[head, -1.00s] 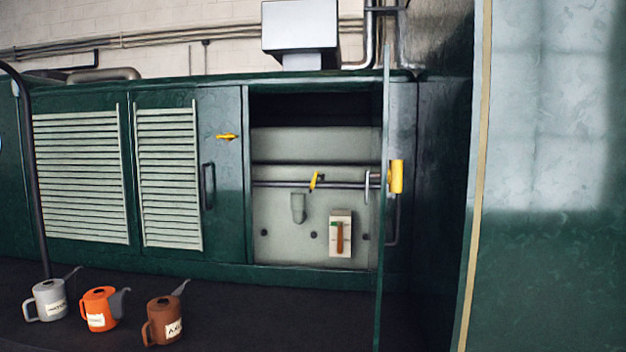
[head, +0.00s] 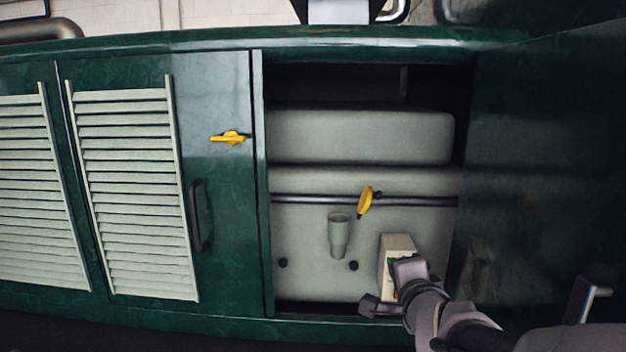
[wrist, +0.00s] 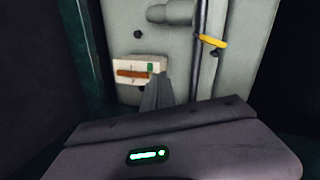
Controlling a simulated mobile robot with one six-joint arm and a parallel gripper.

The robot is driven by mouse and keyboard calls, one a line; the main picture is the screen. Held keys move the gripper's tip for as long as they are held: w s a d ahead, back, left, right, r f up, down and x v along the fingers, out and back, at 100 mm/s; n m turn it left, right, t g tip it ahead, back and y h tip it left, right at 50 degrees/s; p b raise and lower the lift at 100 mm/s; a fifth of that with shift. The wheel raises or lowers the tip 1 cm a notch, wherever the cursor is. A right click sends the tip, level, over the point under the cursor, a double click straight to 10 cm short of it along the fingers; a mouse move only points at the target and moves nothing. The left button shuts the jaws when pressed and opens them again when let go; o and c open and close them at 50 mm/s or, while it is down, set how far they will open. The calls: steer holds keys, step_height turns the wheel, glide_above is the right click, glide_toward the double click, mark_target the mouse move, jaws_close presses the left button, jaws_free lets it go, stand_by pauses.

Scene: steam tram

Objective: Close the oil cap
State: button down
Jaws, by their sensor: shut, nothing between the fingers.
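Inside the open cabinet, a small grey-green filler cup (head: 338,232) is fixed to the pale tank wall. A yellow lever (head: 365,200) sits on the dark pipe above and right of it; it also shows in the wrist view (wrist: 212,41). I cannot tell which part is the oil cap. A cream box (head: 397,245) with a brown handle (wrist: 133,74) and a green part is on the wall, lower right of the cup. My gripper (wrist: 157,92) is shut and empty, close in front of this box; contact is unclear. My arm hides part of the box in the head view.
The cabinet's left frame (head: 260,190) and lower sill (head: 300,325) bound the opening. A closed green door with a yellow latch (head: 230,138) stands to the left. A dark green panel (head: 540,160) stands close on the right, beside my arm.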

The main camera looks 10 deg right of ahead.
mark_target(369, 204)
steer(key=w+d+r+m+t+y+p, duration=0.1)
steer(key=w+d+r+m+t+p, duration=0.35)
steer(key=r, duration=0.25)
steer(key=w+b, duration=0.1)
steer(key=w, duration=1)
steer(key=shift+d+r, duration=0.4)
steer(key=shift+d, duration=0.05)
